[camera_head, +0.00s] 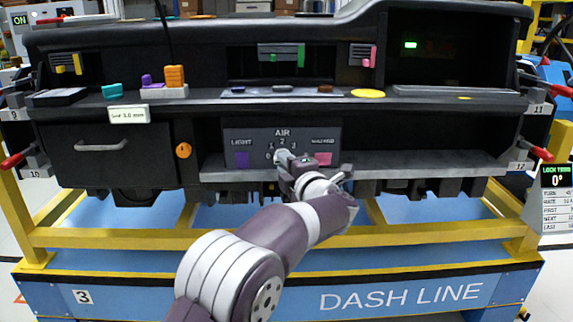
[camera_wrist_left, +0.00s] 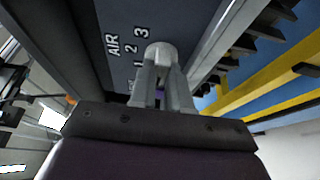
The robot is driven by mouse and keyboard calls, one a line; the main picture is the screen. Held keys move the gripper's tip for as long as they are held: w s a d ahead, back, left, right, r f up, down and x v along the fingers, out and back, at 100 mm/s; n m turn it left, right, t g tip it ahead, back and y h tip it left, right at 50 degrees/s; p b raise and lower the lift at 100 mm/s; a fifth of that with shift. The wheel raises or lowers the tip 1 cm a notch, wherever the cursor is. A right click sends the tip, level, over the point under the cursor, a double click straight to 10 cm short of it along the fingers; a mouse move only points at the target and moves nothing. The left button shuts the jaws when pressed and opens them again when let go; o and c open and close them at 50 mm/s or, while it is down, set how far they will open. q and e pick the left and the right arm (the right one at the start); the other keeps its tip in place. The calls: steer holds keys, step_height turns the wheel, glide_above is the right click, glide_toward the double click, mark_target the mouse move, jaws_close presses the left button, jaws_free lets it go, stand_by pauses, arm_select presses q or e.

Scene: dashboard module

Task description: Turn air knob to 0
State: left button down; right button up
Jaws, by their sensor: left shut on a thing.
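The air knob (camera_head: 282,155) is a light grey knob on the dark panel (camera_head: 254,137) marked AIR, with the numbers 0, 1, 2 and 3 around it. My left gripper (camera_head: 288,166) reaches up to it from below and hides most of it. In the left wrist view the fingers (camera_wrist_left: 163,75) are shut on the round knob (camera_wrist_left: 160,49). The numbers 2 and 3 show beside the knob there, while the lower ones are partly covered. Which number the knob points to cannot be made out. My right gripper is not in view.
A grey ledge (camera_head: 420,164) runs below the panel. An orange round knob (camera_head: 183,150) is at the left. Yellow frame bars (camera_head: 120,237) lie below the dashboard.

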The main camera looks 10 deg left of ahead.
arm_select(q)
steer(key=c, duration=1.1)
jaws_free()
steer(key=p+v, duration=0.3)
steer(key=v, duration=0.9)
steer(key=shift+s+d, duration=0.25)
steer(key=shift+d, duration=0.05)
